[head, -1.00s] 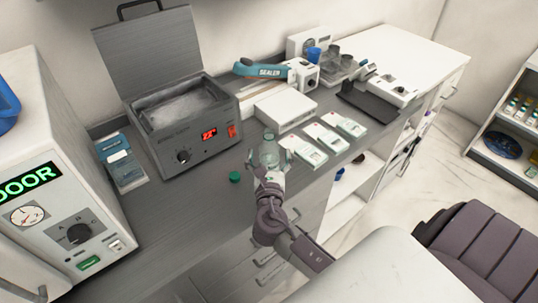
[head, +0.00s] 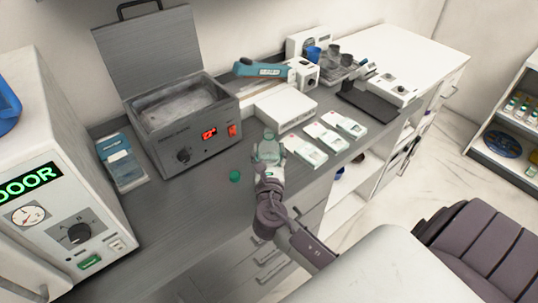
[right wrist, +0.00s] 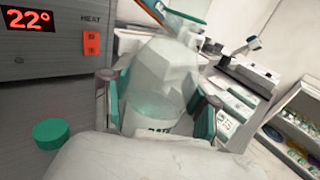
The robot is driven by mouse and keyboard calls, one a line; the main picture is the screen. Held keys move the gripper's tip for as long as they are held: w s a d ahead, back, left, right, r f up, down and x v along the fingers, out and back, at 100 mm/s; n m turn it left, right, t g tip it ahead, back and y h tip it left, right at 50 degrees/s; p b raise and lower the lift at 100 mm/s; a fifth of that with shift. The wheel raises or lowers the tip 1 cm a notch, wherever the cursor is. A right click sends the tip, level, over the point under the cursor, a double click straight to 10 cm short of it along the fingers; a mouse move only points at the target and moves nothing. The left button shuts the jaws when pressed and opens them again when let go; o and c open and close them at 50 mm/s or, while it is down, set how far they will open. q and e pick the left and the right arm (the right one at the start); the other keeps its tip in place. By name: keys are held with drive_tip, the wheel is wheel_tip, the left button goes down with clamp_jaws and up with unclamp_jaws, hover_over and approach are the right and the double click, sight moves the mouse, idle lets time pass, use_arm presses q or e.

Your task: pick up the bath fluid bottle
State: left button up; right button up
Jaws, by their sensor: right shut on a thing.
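The bath fluid bottle (head: 267,147) is a translucent pale bottle, upright at the front of the grey counter, in front of the ultrasonic bath. My right gripper (head: 268,158) is shut on it. My left gripper is not in view.
A green cap (head: 235,176) lies on the counter left of the bottle. The open bath (head: 195,145) stands behind it, reading 22°. White packets (head: 303,148) lie to the right. A white sterilizer (head: 70,200) stands at the left. Counter front left is clear.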

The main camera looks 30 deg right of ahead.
sight(269, 146)
drive_tip(key=shift+r, duration=0.15)
drive_tip(key=shift+r, duration=1.85)
drive_tip(key=shift+s+d+r, duration=1.15)
drive_tip(key=shift+d+r, duration=0.05)
drive_tip(key=shift+d, duration=0.35)
drive_tip(key=shift+s+d+r, duration=1.15)
drive_tip(key=shift+s+d, duration=0.05)
drive_tip(key=shift+d, duration=0.35)
drive_tip(key=shift+s+d+r, duration=1.15)
drive_tip(key=shift+d+r, duration=0.05)
drive_tip(key=shift+d, duration=0.35)
